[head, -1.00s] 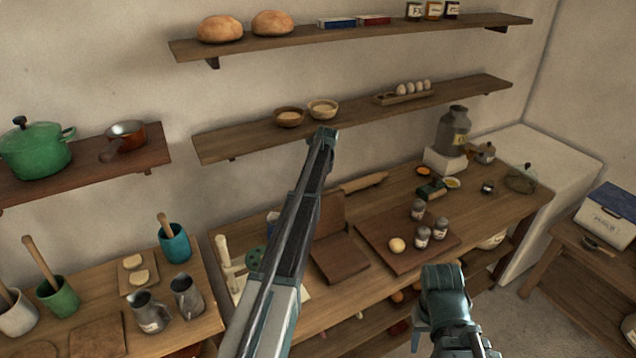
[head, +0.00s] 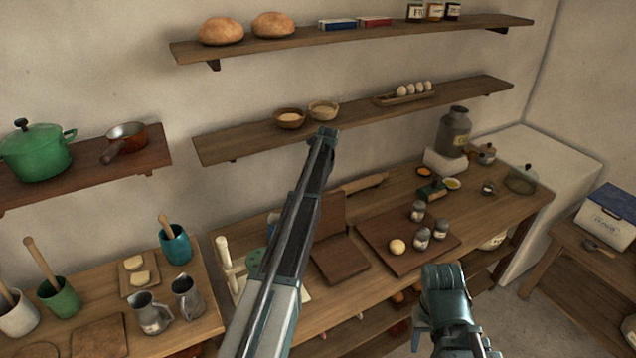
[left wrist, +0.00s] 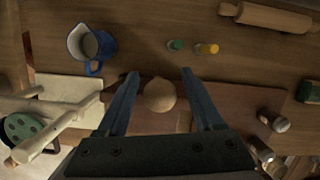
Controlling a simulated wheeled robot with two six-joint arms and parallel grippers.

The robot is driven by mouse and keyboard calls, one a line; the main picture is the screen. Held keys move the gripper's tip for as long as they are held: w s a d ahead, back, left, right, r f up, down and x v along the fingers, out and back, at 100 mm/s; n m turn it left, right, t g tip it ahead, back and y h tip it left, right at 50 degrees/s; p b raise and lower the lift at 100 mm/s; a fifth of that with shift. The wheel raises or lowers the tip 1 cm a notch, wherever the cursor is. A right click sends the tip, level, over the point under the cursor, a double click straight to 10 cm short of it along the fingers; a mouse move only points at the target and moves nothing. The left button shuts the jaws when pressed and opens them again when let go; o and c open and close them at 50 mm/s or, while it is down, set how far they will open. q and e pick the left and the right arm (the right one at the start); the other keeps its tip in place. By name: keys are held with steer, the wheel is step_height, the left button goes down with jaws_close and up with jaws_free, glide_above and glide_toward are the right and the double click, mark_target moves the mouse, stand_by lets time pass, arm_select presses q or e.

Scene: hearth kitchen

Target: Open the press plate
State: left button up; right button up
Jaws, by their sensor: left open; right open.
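The wooden press is in the head view, with one plate (head: 333,211) standing up behind a flat lower board (head: 343,264). My left arm hides its left side. My left gripper (head: 325,135) is open and raised above the counter in the head view. In the left wrist view its fingers (left wrist: 160,92) stand apart on either side of a round tan ball-like thing (left wrist: 160,94). I cannot tell whether that thing is a knob of the press or touches the fingers. My right gripper (head: 445,272) is open at the front of the counter, right of the press.
A rolling pin (left wrist: 265,16) lies behind. A blue mug (left wrist: 92,46) and a cream frame with a green disc (left wrist: 24,133) stand left. Shelves (head: 225,147) run above.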

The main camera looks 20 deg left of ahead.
arm_select(q)
steer(key=p+v, duration=1.2)
steer(key=v, duration=0.1)
steer(key=shift+s, duration=0.1)
steer(key=s+d+f+n+b, duration=0.5)
steer(key=s+d+f+b, duration=0.2)
steer(key=s+d, duration=0.35)
steer(key=s+d+f+n+b, duration=0.4)
steer(key=s+d+f+b, duration=0.25)
steer(key=s+d, duration=0.4)
steer(key=s+d+f+n+b, duration=0.3)
steer(key=s, duration=0.4)
steer(key=s+d+f+n+g+b, duration=0.1)
steer(key=s+d+f+n+b, duration=0.2)
steer(key=s, duration=0.4)
steer(key=s+d+f+n+g+h+b, duration=0.1)
steer(key=s+d+f+n+b, duration=0.2)
steer(key=s, duration=0.4)
steer(key=shift+s+d+f+n+b, duration=0.4)
steer(key=shift+d+f+n, duration=0.3)
steer(key=shift+d+n, duration=0.1)
